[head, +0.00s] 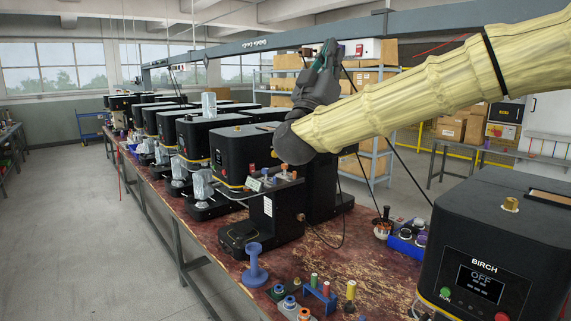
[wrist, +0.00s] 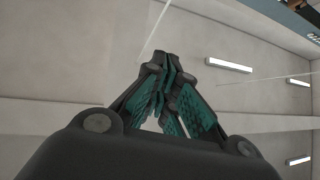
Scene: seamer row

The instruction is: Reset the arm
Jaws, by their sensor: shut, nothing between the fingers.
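My gripper (head: 327,58) points upward in the head view, at the end of my arm in its pale yellow sleeve, high above the bench. It also shows in the wrist view (wrist: 165,62), where its fingers with green pads come together at the tips with nothing between them. The gripper touches nothing that I can see.
A stained bench (head: 330,255) carries a row of black seamer machines (head: 238,150). A black BIRCH machine (head: 498,250) reading OFF stands at front right. A blue spool holder (head: 254,268) stands near the bench's front edge. A grey overhead beam (head: 300,37) runs behind my gripper. Shelves with boxes stand behind.

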